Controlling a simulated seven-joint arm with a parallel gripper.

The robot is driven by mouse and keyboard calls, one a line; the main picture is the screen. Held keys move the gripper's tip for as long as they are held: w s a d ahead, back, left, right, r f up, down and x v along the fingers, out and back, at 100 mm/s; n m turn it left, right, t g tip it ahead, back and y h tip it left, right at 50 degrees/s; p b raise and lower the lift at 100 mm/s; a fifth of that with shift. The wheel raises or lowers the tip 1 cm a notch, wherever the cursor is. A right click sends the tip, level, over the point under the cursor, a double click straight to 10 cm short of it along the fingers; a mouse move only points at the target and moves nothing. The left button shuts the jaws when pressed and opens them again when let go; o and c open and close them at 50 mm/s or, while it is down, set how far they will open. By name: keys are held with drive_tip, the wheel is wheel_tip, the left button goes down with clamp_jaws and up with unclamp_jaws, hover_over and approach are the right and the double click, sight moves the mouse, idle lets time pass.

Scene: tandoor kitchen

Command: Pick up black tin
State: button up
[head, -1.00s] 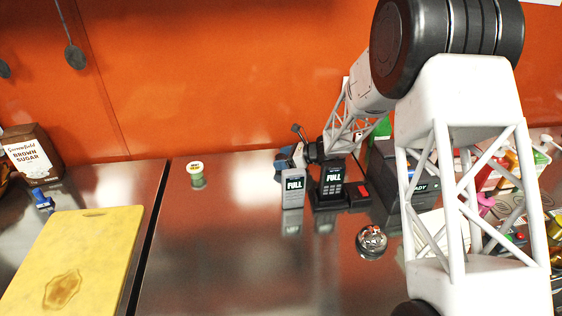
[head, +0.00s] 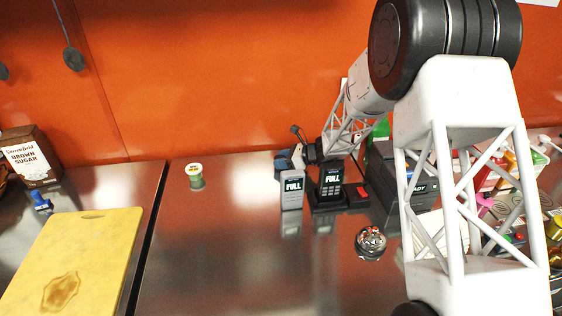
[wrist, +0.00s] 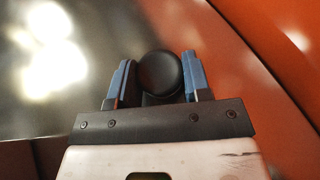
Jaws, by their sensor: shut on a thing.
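The black tin (wrist: 160,72) shows in the wrist view as a dark, round-topped thing between the blue fingers of my gripper (wrist: 157,80). The fingers stand on either side of it and my gripper is shut on it. In the head view my gripper (head: 289,160) is low at the back of the steel counter, behind the grey device. The tin cannot be made out clearly there. Whether it touches the counter cannot be told.
A grey device (head: 292,190) and a black keypad device (head: 331,184) stand just in front of my gripper. A round metal item (head: 370,242) lies nearer. A small green jar (head: 195,177) stands left, with bare counter around it. The orange wall (head: 220,80) is close behind.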

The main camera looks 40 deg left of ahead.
drive_tip(key=shift+r, duration=0.15)
drive_tip(key=shift+r, duration=4.9)
